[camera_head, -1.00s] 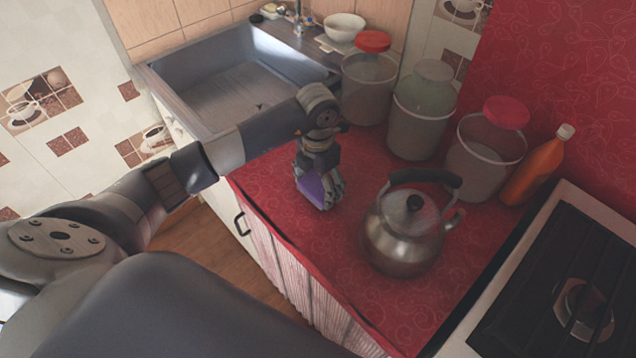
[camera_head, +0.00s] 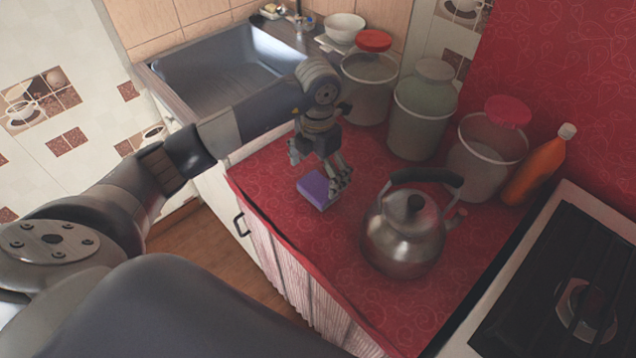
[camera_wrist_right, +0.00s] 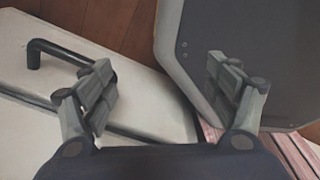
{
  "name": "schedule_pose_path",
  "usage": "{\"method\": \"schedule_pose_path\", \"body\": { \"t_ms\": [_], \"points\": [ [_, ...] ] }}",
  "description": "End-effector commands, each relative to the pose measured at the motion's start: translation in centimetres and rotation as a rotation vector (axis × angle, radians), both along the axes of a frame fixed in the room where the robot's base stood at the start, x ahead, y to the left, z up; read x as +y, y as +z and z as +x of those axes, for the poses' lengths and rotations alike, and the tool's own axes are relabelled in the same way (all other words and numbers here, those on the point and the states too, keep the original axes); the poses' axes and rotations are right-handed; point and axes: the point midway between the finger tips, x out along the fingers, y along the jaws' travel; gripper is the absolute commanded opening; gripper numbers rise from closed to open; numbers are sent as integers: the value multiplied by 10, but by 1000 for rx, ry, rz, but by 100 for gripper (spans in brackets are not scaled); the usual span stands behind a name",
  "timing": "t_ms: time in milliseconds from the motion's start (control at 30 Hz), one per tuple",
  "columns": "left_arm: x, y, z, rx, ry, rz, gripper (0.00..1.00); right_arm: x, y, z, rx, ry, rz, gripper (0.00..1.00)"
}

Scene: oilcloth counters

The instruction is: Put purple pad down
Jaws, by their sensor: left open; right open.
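The purple pad (camera_head: 314,188) lies flat on the red counter (camera_head: 300,235), between the kettle and the sink, close to the counter's front edge. My left gripper (camera_head: 320,168) is open just above and behind the pad. One finger is at the pad's left rear and the other at its right, partly covering it. My right gripper (camera_wrist_right: 165,95) shows in the right wrist view, open and empty, in front of a white cabinet front. The pad is not in that view.
A metal kettle (camera_head: 403,240) stands close to the right of the pad. Lidded containers (camera_head: 420,115) and an orange bottle (camera_head: 540,170) line the back wall. The sink (camera_head: 230,85) is at the left, the stove (camera_head: 560,290) at the right. A dark handle (camera_wrist_right: 60,55) is near my right gripper.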

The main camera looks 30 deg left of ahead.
Motion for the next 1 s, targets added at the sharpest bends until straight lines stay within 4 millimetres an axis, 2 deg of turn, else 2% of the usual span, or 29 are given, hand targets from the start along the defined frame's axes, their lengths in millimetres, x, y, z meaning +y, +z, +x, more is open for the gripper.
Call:
{"method": "schedule_pose_path", "body": {
  "t_ms": [200,400,1000],
  "points": [
    [0,45,1,-4,0,1,94,-2,-7,0,0,1,-2,81],
    [0,68,0,0,0,0,94,-3,-9,0,-1,1,-3,81],
    [0,72,0,1,0,0,94,-3,-9,0,-1,1,-3,81]
  ]
}}
